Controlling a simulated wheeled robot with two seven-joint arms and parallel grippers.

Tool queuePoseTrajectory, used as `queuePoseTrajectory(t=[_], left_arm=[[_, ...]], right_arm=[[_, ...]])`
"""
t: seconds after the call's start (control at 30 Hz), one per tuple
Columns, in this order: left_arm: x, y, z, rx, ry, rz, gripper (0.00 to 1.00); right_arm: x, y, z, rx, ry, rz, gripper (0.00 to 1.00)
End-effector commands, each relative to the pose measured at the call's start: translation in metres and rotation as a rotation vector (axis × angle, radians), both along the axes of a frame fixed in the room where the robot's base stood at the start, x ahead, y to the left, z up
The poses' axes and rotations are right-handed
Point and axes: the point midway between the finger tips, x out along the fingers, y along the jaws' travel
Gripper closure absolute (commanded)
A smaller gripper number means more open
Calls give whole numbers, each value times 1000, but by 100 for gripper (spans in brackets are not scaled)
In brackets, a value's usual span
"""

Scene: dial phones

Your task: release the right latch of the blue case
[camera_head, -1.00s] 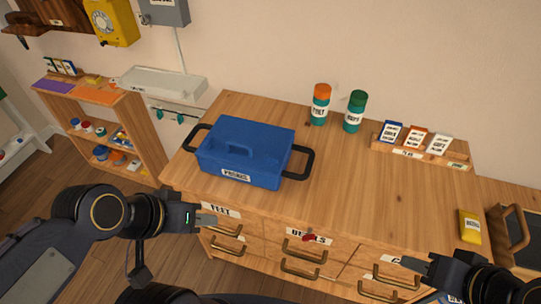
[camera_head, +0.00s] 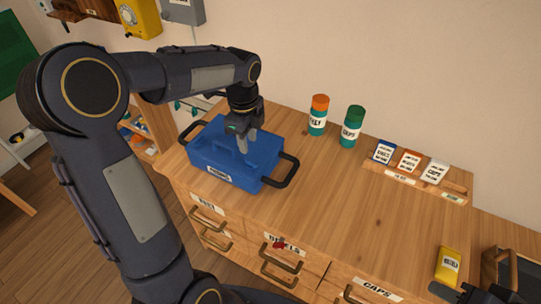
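The blue case (camera_head: 215,160) stands closed on the wooden cabinet, with a white label on its front and a black side handle at each end. The right black handle (camera_head: 287,172) is in plain view. I cannot make out a separate latch. My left gripper (camera_head: 243,145) points down over the case lid, just right of the blue lid handle (camera_head: 222,143). I cannot tell whether its fingers touch the case or how far apart they are. My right gripper (camera_head: 446,292) is at the bottom right edge, partly cut off, away from the case.
An orange-capped canister (camera_head: 318,115) and a green canister (camera_head: 352,127) stand behind the case. A wooden rack (camera_head: 415,180) with several cards is at the back right. A yellow packet (camera_head: 449,264) lies near the right edge. The cabinet top right of the case is clear.

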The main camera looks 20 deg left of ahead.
Motion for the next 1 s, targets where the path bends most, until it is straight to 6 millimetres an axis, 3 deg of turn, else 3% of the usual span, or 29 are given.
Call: queuePoseTrajectory(t=[0.17, 0.6, 1.0], left_arm=[[8, 1, -14, 12, 19, -68, 67], [7, 1, -76, 11, 18, -64, 67], [7, 1, -84, 11, 14, -64, 70]], right_arm=[[0, 0, 1, 0, 0, 0, 64], [0, 0, 4, 0, 0, 0, 64], [0, 0, 5, 0, 0, 0, 64]])
